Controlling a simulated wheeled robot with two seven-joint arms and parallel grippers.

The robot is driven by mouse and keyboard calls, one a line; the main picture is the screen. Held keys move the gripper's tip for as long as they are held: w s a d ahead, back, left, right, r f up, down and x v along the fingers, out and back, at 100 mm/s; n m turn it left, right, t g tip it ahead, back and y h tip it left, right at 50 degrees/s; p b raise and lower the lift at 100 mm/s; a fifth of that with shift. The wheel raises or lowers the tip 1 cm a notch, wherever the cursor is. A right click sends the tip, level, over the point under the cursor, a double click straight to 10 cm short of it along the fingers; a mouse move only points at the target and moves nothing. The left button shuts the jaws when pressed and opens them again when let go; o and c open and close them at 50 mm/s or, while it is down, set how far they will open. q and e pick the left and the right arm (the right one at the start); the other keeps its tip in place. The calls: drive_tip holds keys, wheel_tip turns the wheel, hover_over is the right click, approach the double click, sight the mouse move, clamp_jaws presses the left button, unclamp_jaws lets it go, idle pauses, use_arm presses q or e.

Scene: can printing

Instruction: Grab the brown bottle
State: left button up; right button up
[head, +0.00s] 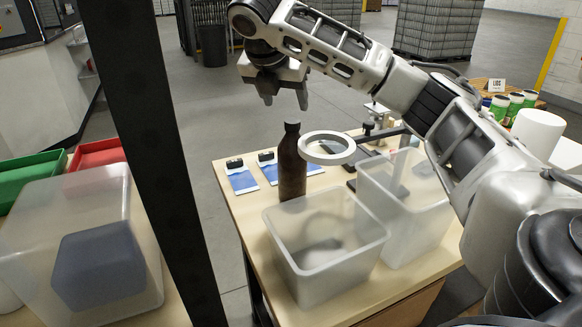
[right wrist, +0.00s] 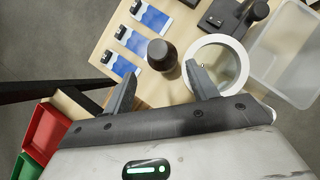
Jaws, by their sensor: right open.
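The brown bottle (head: 292,165) stands upright on the wooden table (head: 236,206), behind a clear bin and beside a round white ring. My right gripper (head: 285,100) hangs above the bottle's cap in the head view, open and empty, with its fingers pointing down. In the right wrist view the bottle (right wrist: 162,54) shows from above, beyond and between the two open fingers (right wrist: 160,85). The fingers do not touch it. My left gripper is not in view.
The white ring (head: 327,148) is close to the bottle's right. Clear bins (head: 325,270) (head: 405,230) stand in front. Blue-and-white cards (head: 242,180) lie to the left. A dark post (head: 150,130) crosses the left side. Green-lidded jars (head: 500,103) stand at the right.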

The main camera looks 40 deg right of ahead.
sight(292, 121)
drive_tip(key=x, duration=0.5)
drive_tip(key=shift+w+f, duration=0.15)
drive_tip(key=shift+f, duration=0.2)
drive_tip(key=shift+w+d+f, duration=0.25)
drive_tip(key=shift+d+f, duration=0.3)
drive_tip(key=x, duration=0.4)
drive_tip(key=shift+w+d+f, duration=0.15)
drive_tip(key=shift+f, duration=0.05)
clamp_jaws()
